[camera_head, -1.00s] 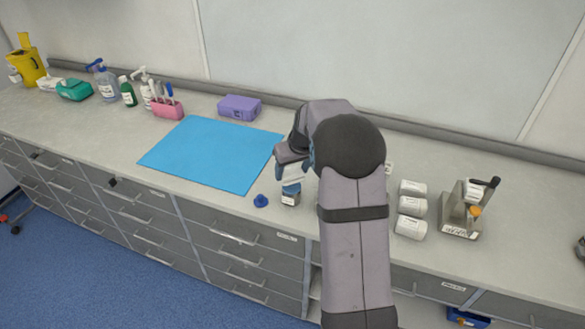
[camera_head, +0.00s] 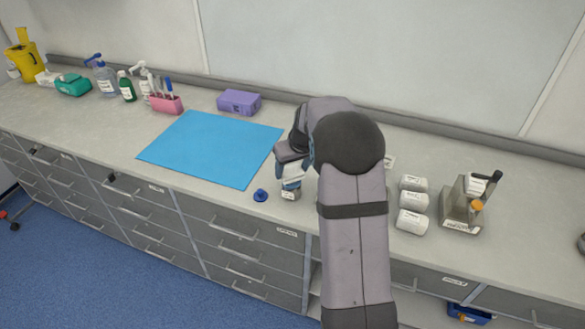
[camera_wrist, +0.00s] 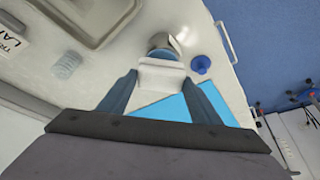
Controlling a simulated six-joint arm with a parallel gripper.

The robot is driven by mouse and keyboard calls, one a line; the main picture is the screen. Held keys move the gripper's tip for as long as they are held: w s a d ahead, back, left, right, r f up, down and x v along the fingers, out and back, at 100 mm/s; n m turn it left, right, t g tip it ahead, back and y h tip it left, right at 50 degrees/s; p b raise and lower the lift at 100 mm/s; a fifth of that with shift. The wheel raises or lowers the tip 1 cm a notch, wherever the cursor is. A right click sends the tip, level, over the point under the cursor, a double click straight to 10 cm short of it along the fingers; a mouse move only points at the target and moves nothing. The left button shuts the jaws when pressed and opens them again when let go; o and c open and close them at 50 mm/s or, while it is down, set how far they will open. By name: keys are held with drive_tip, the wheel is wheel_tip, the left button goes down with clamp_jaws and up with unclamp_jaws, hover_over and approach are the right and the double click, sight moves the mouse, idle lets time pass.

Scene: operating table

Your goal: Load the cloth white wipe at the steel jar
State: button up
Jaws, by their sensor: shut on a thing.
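My gripper (camera_wrist: 160,88) is shut on a white cloth wipe (camera_wrist: 160,76), which sits between its two fingertips. In the head view my gripper (camera_head: 290,174) is low over the counter, partly hidden by my arm, and a little of the white wipe (camera_head: 292,183) shows under it. The small steel jar (camera_head: 290,195) stands upright on the counter directly below. In the wrist view the jar's round rim (camera_wrist: 163,44) shows just beyond the wipe, which overlaps it. I cannot tell whether the wipe is inside the mouth or only above it.
A blue knobbed lid (camera_head: 260,196) lies left of the jar, near the counter's front edge. A blue mat (camera_head: 212,150) lies behind it. White rolls (camera_head: 412,202) and a metal holder (camera_head: 462,210) stand to the right. A purple box (camera_head: 239,102) is at the back.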

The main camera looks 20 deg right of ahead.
sight(290, 173)
drive_tip(key=shift+f+b, duration=0.4)
drive_tip(key=shift+f, duration=0.2)
idle(1.6)
drive_tip(key=shift+r, duration=0.1)
drive_tip(key=shift+r+p, duration=2.55)
drive_tip(key=shift+r, duration=0.95)
drive_tip(key=shift+s+a+f, duration=0.1)
drive_tip(key=shift+s+a, duration=0.1)
drive_tip(key=shift+a, duration=0.3)
drive_tip(key=s+a+f, duration=0.3)
drive_tip(key=s+a, duration=1)
drive_tip(key=a, duration=0.1)
